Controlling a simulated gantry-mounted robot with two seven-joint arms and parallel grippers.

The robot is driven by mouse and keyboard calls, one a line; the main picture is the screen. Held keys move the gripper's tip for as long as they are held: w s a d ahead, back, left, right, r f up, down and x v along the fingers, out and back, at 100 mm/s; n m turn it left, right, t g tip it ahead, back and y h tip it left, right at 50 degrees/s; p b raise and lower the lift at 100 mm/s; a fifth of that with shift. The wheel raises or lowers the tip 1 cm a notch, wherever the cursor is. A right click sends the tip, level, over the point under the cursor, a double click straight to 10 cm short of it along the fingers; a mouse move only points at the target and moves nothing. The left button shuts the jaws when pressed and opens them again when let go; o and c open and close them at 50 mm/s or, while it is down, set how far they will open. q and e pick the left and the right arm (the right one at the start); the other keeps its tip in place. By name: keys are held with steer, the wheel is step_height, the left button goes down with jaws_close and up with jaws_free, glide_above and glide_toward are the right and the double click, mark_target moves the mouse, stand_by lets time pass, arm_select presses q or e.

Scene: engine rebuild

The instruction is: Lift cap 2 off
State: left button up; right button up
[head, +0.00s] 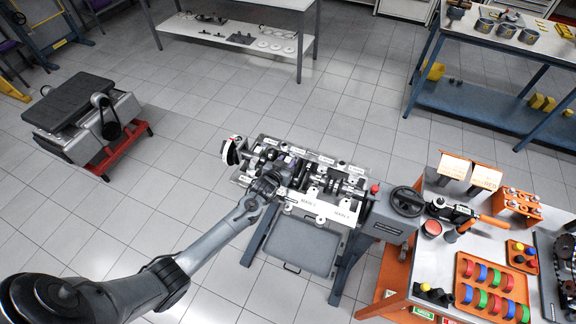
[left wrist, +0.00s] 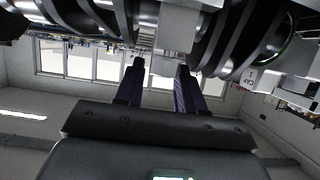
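The engine block (head: 322,208) lies on its stand with its crankshaft (head: 335,182) exposed and several small white labels around it. My left gripper (head: 288,163) is low over the left-middle part of the crankshaft and hides what is under it. In the left wrist view its two dark fingers (left wrist: 158,72) stand apart. A pale metal block (left wrist: 175,35), which looks like a bearing cap, is just beyond and between the fingertips; I cannot read a number on it or tell whether they touch it. A label reading CAP 1 (left wrist: 291,100) shows at right. My right gripper is not in view.
An orange-edged cart (head: 455,250) with coloured parts in a tray (head: 492,286) stands at the right. The stand's handwheel (head: 407,201) is right of the engine. A grey tray (head: 303,246) is below the engine. Open tiled floor lies to the left.

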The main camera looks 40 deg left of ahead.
arm_select(q)
steer(key=shift+x, duration=1.2)
jaws_close()
steer(key=shift+r, duration=0.1)
